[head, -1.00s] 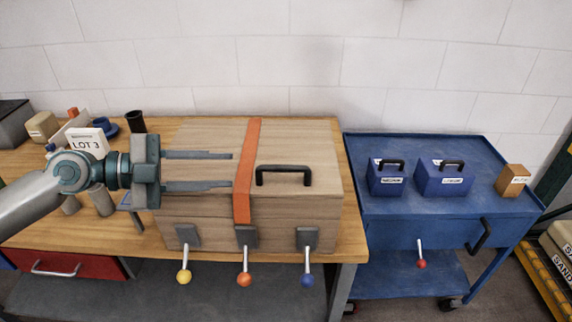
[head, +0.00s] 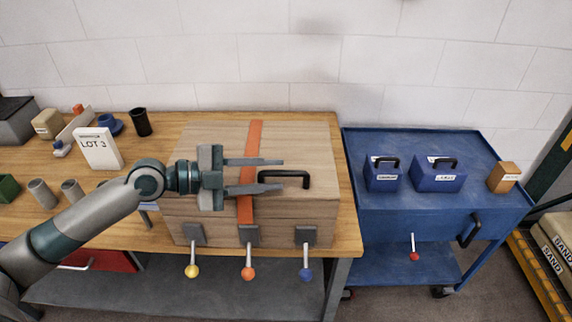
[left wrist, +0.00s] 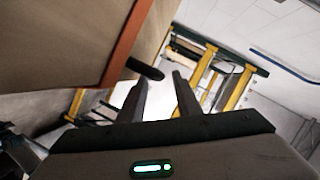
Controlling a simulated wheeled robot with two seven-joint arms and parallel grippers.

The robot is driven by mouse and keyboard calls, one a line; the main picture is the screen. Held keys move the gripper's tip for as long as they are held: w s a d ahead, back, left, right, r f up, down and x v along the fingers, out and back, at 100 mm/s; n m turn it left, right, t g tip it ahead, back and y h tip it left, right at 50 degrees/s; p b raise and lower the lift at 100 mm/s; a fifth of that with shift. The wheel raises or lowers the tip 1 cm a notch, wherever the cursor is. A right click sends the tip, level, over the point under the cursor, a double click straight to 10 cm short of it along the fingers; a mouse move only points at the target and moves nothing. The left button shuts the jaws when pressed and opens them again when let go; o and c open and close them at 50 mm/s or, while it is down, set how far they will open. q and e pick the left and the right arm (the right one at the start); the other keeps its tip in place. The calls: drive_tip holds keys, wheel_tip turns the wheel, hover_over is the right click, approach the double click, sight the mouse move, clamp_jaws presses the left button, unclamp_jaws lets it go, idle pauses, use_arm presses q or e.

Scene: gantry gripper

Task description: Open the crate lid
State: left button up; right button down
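The wooden crate (head: 275,212) stands on the workbench with its lid (head: 300,140) shut. An orange strap (head: 254,138) crosses the lid, and a black handle (head: 292,173) sits right of it; the strap and handle also show in the left wrist view. Three levers hang at the front, with yellow (head: 192,271), orange (head: 248,274) and blue (head: 306,275) balls. My left gripper (head: 283,175) is open and level over the lid, its fingers pointing right. Its tips overlap the handle's left part in the head view; contact is unclear. My right gripper is out of view.
A blue cart (head: 385,228) with two blue boxes and a small brown box stands at the right. A LOT 3 card (head: 99,148), a black cup (head: 140,122) and grey cylinders are on the bench at the left. The wall is behind.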

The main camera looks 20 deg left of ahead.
sight(279, 173)
use_arm(q)
drive_tip(key=p+x, duration=0.1)
drive_tip(key=x, duration=0.2)
drive_tip(key=shift+r, duration=0.15)
drive_tip(key=shift+w+d+f+p, duration=0.3)
drive_tip(key=shift+w+d+p, duration=0.05)
drive_tip(key=shift+d+p, duration=0.15)
clamp_jaws()
